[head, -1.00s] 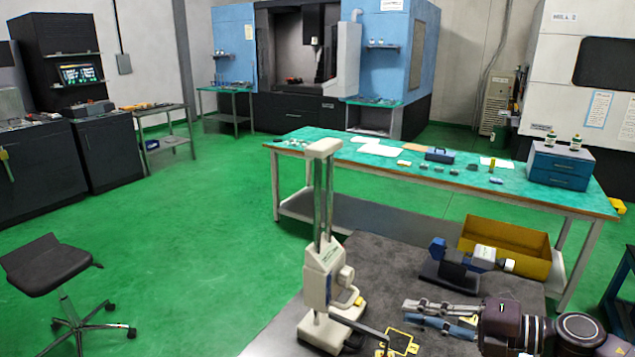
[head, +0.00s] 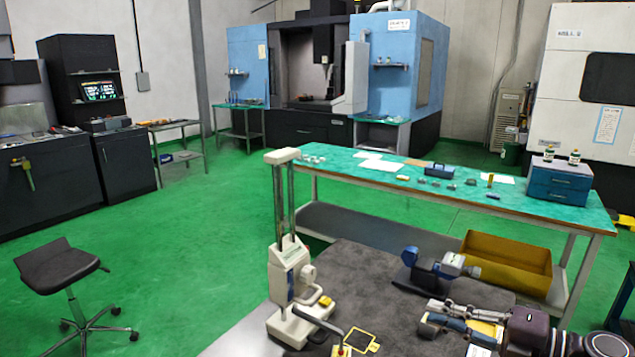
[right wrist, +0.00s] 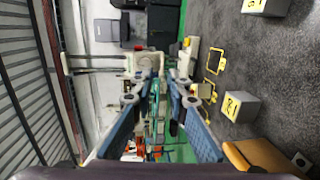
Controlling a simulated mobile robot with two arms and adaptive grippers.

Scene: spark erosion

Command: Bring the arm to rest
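My right gripper (head: 428,317) reaches in from the lower right in the head view, above the dark grey table top (head: 350,262). In the right wrist view, its two blue-grey fingers (right wrist: 160,82) stand apart with a gap between the tips. I see nothing held between them. A cream height gauge (head: 287,275) stands upright to the left of the gripper. A yellow-rimmed frame (head: 361,342) lies on the table between them. My left gripper is not in view.
A blue-and-black device (head: 434,269) sits behind my right gripper. A yellow bin (head: 506,264) is beyond it, near the green-topped bench (head: 345,164). A dark stool (head: 56,268) stands at left. Green floor (head: 180,235) is open between the stool and bench.

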